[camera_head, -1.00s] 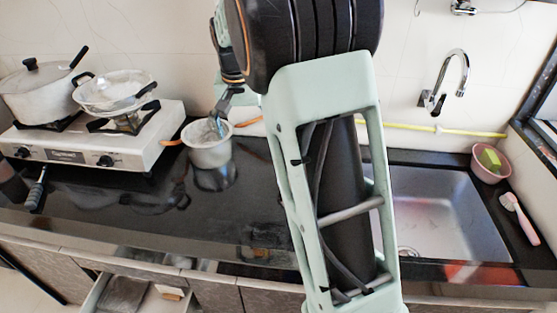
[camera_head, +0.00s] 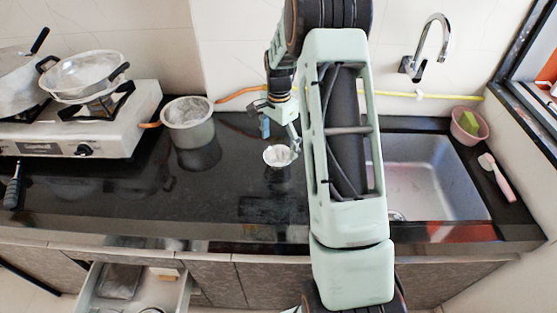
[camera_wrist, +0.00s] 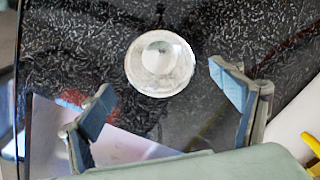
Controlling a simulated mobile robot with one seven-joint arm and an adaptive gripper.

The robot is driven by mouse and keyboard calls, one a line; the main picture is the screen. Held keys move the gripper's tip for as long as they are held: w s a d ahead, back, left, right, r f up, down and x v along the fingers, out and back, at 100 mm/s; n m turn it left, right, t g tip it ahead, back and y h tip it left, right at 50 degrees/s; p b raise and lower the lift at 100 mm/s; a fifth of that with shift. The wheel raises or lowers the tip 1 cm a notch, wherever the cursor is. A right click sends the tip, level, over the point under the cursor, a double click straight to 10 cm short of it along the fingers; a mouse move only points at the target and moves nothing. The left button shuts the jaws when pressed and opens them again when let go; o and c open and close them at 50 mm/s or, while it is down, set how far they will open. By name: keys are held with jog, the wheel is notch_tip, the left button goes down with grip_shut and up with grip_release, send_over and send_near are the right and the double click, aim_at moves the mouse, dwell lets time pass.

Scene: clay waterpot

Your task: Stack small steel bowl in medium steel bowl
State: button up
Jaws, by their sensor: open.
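A small steel bowl (camera_head: 279,155), pale and round, sits upright on the black counter below my gripper. It also shows in the wrist view (camera_wrist: 160,63), just beyond the fingertips and roughly between their lines. My gripper (camera_head: 281,130) is open and empty; its two blue-padded fingers (camera_wrist: 166,105) are spread apart, not touching the bowl. A larger, deeper steel vessel (camera_head: 188,135) stands upright on the counter to the left, near the stove. I cannot tell for sure whether it is the medium bowl.
A sink (camera_head: 430,175) lies at the right with a faucet (camera_head: 435,45) and a pink bowl (camera_head: 468,127). The counter between vessel and small bowl is clear. A drawer (camera_head: 135,290) stands open below.

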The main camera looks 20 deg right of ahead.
aim_at(278, 164)
jog(key=shift+a+f+p, duration=0.15)
jog(key=shift+f+p, duration=0.35)
jog(key=shift+f, duration=2.2)
jog(key=c, duration=1.3)
jog(key=shift+r, duration=0.15)
